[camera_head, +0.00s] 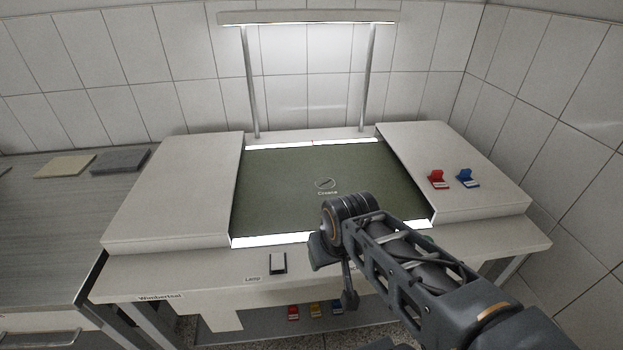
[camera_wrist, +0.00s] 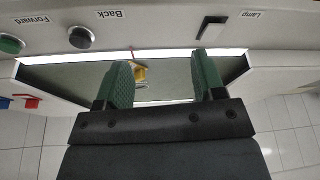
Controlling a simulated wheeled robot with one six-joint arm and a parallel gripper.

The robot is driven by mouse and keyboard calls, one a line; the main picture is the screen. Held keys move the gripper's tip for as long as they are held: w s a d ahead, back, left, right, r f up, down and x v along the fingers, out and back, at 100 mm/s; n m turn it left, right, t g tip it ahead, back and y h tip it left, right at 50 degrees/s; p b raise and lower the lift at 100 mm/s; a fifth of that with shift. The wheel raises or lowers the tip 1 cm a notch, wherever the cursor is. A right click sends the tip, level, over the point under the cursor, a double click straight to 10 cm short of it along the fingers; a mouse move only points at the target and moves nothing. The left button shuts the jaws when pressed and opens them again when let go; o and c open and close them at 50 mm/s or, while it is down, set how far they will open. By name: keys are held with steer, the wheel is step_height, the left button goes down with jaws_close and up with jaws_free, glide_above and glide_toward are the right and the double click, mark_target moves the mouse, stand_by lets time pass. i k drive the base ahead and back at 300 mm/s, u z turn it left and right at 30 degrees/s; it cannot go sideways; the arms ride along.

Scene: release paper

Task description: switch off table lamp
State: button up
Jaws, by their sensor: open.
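The table lamp (camera_head: 306,17) is a long white bar on two posts at the back of the work table. It is lit, with a bright glow on the tiles below it. The lamp switch (camera_head: 278,263) is a small black and white rocker on the table's front, beside the label "Lamp" (camera_head: 252,279). In the wrist view the switch (camera_wrist: 211,27) is near the top, right of centre, with its label upside down. My gripper (camera_wrist: 160,80) is open, its two green-padded fingers apart. It is empty and clear of the switch.
Round black "Back" (camera_wrist: 81,37) and green "Forward" (camera_wrist: 11,43) buttons sit along the same front panel. A dark green recessed surface (camera_head: 290,190) lies between raised white sides. A grey counter (camera_head: 60,215) adjoins at left.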

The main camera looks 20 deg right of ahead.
mark_target(278, 259)
steer(key=z, duration=0.8)
steer(key=k, duration=0.7)
steer(key=u, duration=0.4)
steer(key=i, duration=0.5)
steer(key=k, duration=0.5)
steer(key=z, duration=1.65)
steer(key=i, duration=0.9)
steer(key=u, duration=2.15)
